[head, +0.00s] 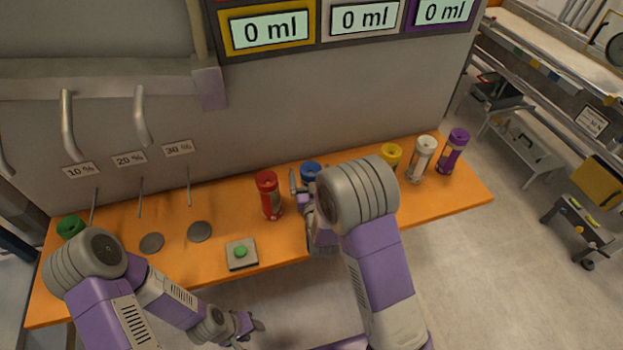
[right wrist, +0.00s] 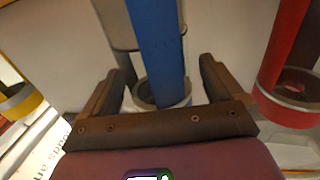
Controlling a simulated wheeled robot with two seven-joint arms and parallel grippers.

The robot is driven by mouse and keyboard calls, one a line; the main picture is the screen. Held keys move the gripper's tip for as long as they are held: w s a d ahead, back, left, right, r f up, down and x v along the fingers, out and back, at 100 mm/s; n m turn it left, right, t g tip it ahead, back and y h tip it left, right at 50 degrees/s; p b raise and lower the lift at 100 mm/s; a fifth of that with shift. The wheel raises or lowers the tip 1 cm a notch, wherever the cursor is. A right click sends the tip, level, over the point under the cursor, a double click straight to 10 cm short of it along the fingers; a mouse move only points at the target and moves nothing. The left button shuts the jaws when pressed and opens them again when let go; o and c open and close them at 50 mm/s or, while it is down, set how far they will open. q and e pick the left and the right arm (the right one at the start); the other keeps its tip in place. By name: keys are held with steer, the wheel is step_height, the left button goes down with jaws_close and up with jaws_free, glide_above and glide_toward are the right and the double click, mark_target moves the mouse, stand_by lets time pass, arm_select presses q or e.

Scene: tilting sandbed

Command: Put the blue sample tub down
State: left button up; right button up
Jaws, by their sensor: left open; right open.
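The blue sample tub (head: 311,171) is at the orange bench among the other tubs. In the head view its top shows and its lower part is hidden behind my right gripper (head: 300,190). In the right wrist view the blue tub (right wrist: 158,45) lies between the two spread fingers of my right gripper (right wrist: 163,88), with a gap visible on each side. I cannot see its base contact clearly. My left gripper (head: 250,326) is open and empty, low in front of the bench.
A red tub (head: 268,194) stands left of the blue one. Yellow (head: 391,155), white (head: 422,158) and purple (head: 454,151) tubs stand to the right, a green one (head: 70,227) far left. A green button box (head: 241,253) sits near the front edge of the orange bench (head: 460,192).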

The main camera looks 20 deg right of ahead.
steer(key=shift+r, duration=0.2)
steer(key=s+a+p, duration=0.1)
steer(key=s+p, duration=0.8)
steer(key=s, duration=0.3)
steer(key=shift+a, duration=0.25)
steer(key=shift+f, duration=0.1)
